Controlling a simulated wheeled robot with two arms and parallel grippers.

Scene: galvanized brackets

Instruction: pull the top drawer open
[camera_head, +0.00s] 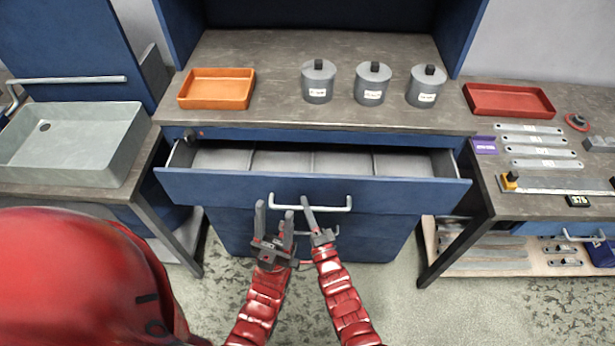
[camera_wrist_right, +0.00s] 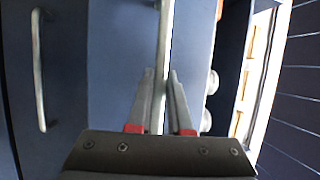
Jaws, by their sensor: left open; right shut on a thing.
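The top drawer (camera_head: 225,187) is a blue-fronted drawer under the worktop. It stands partly open, and its grey inside with dividers shows and looks empty. Its pale bar handle (camera_head: 338,208) runs along the front. My right gripper (camera_head: 306,203) is shut on this handle; in the right wrist view the handle (camera_wrist_right: 164,45) passes between the two fingers (camera_wrist_right: 162,85). My left gripper (camera_head: 274,211) is open and empty, just left of the right one, in front of the drawer face. I cannot tell whether it touches the drawer.
A grey sink (camera_head: 100,125) is at left. Metal strips (camera_head: 540,152) lie at right. Another handle (camera_wrist_right: 39,70) shows in the right wrist view.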

